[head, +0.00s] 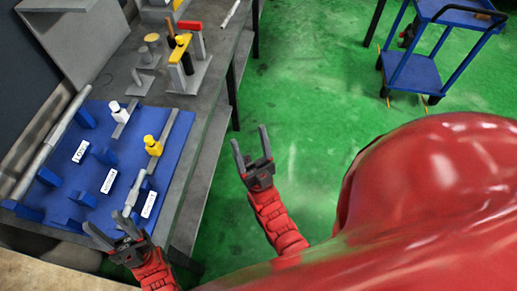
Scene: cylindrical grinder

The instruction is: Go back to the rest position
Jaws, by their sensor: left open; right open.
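My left gripper (112,228) is open and empty, with its fingers over the near edge of the blue board on the bench. One finger is close to a grey rod on the board; I cannot tell if they touch. My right gripper (251,148) is open and empty, over the green floor to the right of the bench. My red arms run from both grippers toward the bottom of the view.
The blue board (104,184) holds grey rods, blue supports, white labels and a yellow piece (153,145). A stand with tools (188,75) is farther back on the grey bench. A blue cart (415,75) stands at the upper right. Green floor between is clear.

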